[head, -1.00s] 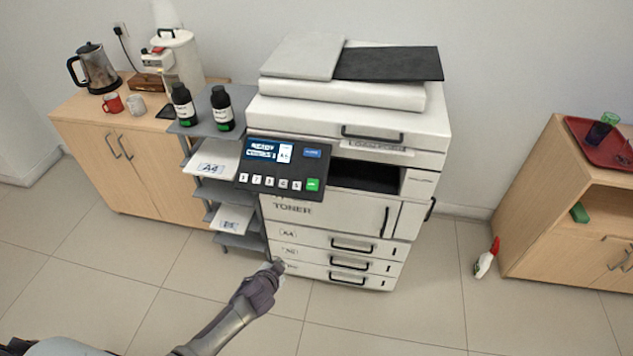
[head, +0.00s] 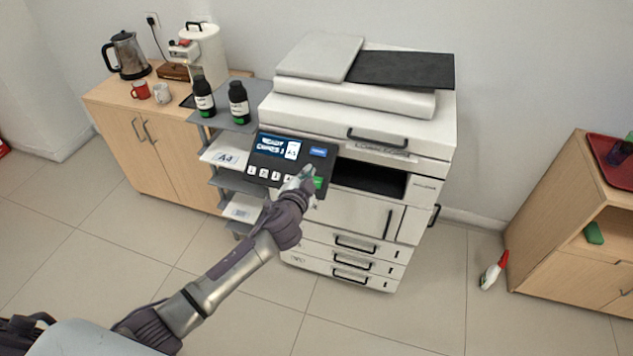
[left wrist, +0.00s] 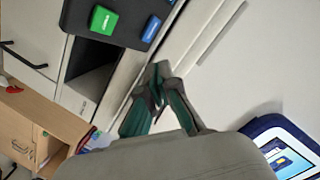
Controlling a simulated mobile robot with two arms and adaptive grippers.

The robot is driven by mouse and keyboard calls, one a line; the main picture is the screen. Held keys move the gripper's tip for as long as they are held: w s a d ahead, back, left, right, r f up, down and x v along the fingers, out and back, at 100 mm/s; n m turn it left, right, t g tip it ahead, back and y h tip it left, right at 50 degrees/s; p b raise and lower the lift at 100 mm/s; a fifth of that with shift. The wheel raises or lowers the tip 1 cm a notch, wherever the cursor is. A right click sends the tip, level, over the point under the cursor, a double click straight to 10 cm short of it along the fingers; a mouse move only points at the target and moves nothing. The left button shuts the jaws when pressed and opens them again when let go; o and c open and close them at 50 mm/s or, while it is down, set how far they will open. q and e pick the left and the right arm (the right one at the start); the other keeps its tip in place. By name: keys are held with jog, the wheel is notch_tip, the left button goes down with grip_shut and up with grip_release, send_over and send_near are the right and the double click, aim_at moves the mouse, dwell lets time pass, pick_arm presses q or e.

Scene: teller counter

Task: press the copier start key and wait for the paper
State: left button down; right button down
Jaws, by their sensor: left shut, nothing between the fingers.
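The white copier (head: 355,110) stands against the wall. Its dark control panel (head: 278,172) has a lit screen (head: 277,147) reading READY, a row of number keys, a blue key (head: 318,152) and a green start key (head: 318,183). My left gripper (head: 306,174) is shut and empty, with its tip at the green key's left edge in the head view; I cannot tell whether it touches. In the left wrist view, the green key (left wrist: 103,20) and blue key (left wrist: 151,29) show beyond the shut fingers (left wrist: 160,88). The right gripper is not in view.
A grey shelf rack (head: 232,187) with paper and two black toner bottles (head: 239,103) stands left of the copier. A wooden cabinet (head: 165,150) holds a kettle and mugs.

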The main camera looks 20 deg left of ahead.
aim_at(314, 181)
pick_arm(q)
jog(key=w+f+b, duration=0.1)
jog(key=f+b, duration=0.1)
jog(key=w+f+b, duration=0.2)
jog(key=f+b, duration=0.1)
jog(key=w+f+b, duration=0.1)
jog(key=f+b, duration=0.1)
jog(key=shift+w+f+b, duration=0.15)
jog(key=shift+b, duration=0.25)
jog(key=shift+w+f, duration=0.15)
jog(key=shift+w, duration=0.05)
dwell(1.1)
